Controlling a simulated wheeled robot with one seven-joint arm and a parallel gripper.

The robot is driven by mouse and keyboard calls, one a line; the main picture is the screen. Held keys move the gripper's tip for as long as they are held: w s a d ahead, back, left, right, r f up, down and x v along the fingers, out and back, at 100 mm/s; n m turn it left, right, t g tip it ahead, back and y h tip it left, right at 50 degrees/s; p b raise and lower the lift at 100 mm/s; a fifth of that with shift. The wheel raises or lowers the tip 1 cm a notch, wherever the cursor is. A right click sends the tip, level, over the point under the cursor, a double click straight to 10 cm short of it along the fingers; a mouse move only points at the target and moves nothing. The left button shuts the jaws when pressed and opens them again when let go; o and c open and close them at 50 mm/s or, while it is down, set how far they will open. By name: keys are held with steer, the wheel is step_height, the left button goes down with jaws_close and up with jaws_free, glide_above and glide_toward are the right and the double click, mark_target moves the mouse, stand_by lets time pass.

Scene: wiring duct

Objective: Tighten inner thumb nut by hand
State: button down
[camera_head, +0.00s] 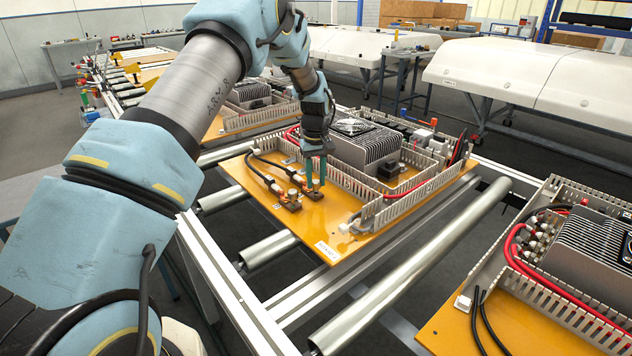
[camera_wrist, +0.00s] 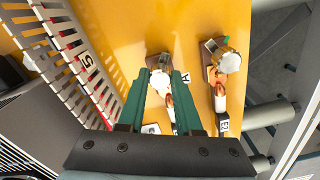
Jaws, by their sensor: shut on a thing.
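The inner thumb nut (camera_wrist: 159,62) sits on the terminal nearer the slotted duct, with a copper lug and a white-sleeved cable end below it in the wrist view. My gripper (camera_wrist: 163,76) has its two green fingers on either side of this nut, shut on it; the fingertips partly hide it. In the head view my gripper (camera_head: 316,187) points straight down at the inner terminal on the orange board (camera_head: 325,237).
A slotted wiring duct (camera_head: 345,185) runs close beside the terminals, with a finned grey unit (camera_head: 377,152) behind it. Black cables (camera_head: 262,173) lead to the terminals. The board rests on a roller conveyor (camera_head: 410,265). Its front left corner is clear.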

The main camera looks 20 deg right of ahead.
steer(key=m, duration=0.4)
steer(key=shift+r+m+b, duration=0.15)
steer(key=shift+m+b, duration=0.15)
steer(key=shift+b, duration=0.05)
steer(key=m, duration=0.3)
steer(key=shift+w+m, duration=0.1)
steer(key=shift+m, duration=0.3)
steer(key=m, duration=0.4)
steer(key=shift+r, duration=0.1)
steer(key=m, duration=0.9)
steer(key=shift+w+m, duration=0.1)
steer(key=shift+m, duration=0.2)
steer(key=m+p, duration=0.1)
steer(key=m, duration=0.3)
steer(key=m+p, duration=0.1)
steer(key=m, duration=0.3)
steer(key=shift+d+m+p, duration=0.1)
steer(key=shift+m+p, duration=0.25)
steer(key=shift+m, duration=1.85)
